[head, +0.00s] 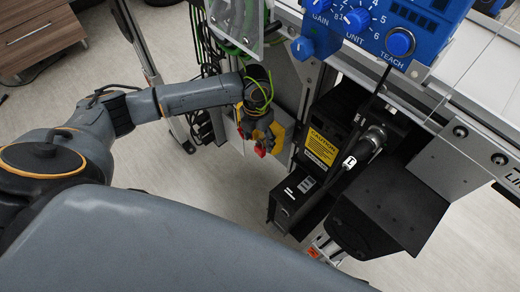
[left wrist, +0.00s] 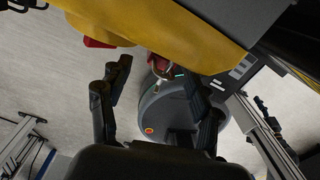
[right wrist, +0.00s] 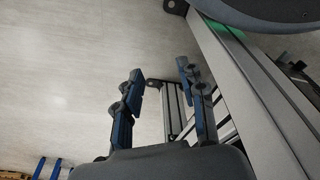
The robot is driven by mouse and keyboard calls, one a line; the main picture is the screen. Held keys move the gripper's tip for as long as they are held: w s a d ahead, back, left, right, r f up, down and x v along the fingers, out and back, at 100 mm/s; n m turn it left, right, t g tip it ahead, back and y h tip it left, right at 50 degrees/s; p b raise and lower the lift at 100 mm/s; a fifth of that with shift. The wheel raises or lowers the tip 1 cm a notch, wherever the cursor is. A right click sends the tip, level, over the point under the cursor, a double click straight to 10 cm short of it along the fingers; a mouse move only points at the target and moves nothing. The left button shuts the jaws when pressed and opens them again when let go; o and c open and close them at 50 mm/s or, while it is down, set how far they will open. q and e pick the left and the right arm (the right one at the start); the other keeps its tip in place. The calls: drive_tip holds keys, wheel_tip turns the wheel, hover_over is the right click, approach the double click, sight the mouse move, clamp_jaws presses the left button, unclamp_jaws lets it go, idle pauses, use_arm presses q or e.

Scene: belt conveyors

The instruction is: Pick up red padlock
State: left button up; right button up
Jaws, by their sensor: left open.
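The red padlock (left wrist: 157,62) with its metal shackle hangs at the lower edge of a yellow panel in the left wrist view, partly hidden by that panel. My left gripper (left wrist: 155,82) is open, its fingers spread to either side below the padlock, with nothing seen between them. In the head view the left gripper (head: 259,133) is in front of the yellow panel (head: 277,137), with a red part (head: 260,151) at its tip. My right gripper (right wrist: 160,75) is open and empty in the right wrist view, out of the head view.
Another red part (left wrist: 97,42) sticks out from the yellow panel to the left. A black unit with a yellow caution label (head: 322,148) stands right of the panel, under the conveyor. A blue control box (head: 395,28) is above. Cables (head: 203,75) run behind my left arm.

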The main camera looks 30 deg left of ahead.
sight(259, 141)
use_arm(q)
drive_tip(key=shift+d+f, duration=0.1)
drive_tip(key=shift+f, duration=1.4)
drive_tip(key=c, duration=1.3)
use_arm(e)
drive_tip(key=shift+w+r, duration=0.3)
drive_tip(key=shift+r, duration=0.2)
drive_tip(key=shift+w+r, duration=0.25)
drive_tip(key=shift+r, duration=0.25)
use_arm(q)
drive_tip(key=shift+o, duration=0.2)
drive_tip(key=shift+r, duration=0.1)
